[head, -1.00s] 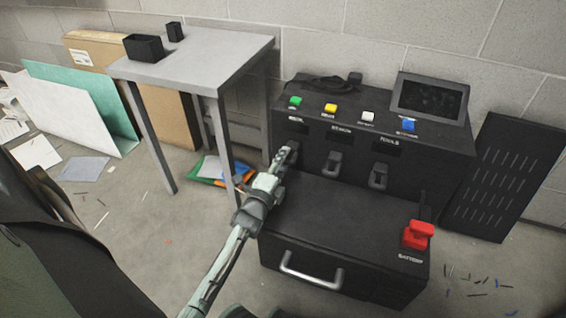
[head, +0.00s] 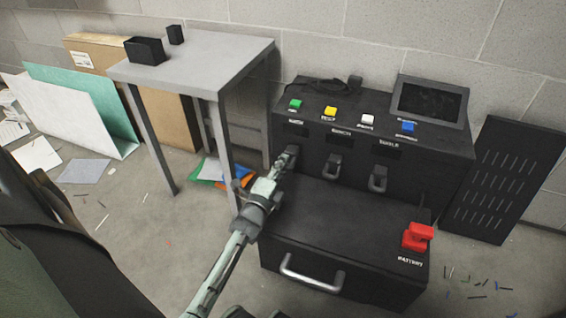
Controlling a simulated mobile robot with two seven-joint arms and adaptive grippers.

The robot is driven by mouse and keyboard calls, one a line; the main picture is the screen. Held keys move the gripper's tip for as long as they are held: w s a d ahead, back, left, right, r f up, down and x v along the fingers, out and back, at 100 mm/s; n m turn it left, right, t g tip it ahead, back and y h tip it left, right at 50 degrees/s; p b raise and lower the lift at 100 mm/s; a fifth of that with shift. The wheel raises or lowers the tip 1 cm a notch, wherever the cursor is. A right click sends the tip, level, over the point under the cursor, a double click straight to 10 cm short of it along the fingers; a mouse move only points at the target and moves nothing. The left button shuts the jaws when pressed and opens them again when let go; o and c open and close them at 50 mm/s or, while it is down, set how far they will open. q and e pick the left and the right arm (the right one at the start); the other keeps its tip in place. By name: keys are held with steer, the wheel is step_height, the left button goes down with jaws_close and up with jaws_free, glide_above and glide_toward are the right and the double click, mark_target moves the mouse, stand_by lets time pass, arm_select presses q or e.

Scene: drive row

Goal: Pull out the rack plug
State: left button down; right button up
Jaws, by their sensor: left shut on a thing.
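The black power unit (head: 345,205) stands against the wall with three black sockets in a row on its upper front. A dark plug (head: 292,151) sits at the leftmost socket, under a label too small to read surely. My left gripper (head: 284,162) is shut on this plug, and its fingers partly hide it. I cannot tell whether the plug is clear of its socket. Two more black plugs, a middle one (head: 334,167) and a right one (head: 377,179), sit in the sockets beside it. My right gripper is out of view.
A red battery connector (head: 417,236) and a silver handle (head: 311,275) are on the unit's lower part. Coloured buttons and a dark screen (head: 428,102) are on top. A grey table (head: 205,55) stands close left of my arm. A black perforated panel (head: 505,180) leans at right.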

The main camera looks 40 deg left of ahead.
arm_select(q)
steer(key=shift+s+d+f, duration=0.1)
steer(key=shift+s+d, duration=0.05)
steer(key=shift+s, duration=0.3)
steer(key=shift+s+d+f, duration=0.1)
steer(key=shift+s, duration=0.35)
steer(key=c, duration=1.6)
jaws_free()
steer(key=shift+o, duration=0.5)
steer(key=shift+r, duration=0.1)
steer(key=shift+r, duration=0.1)
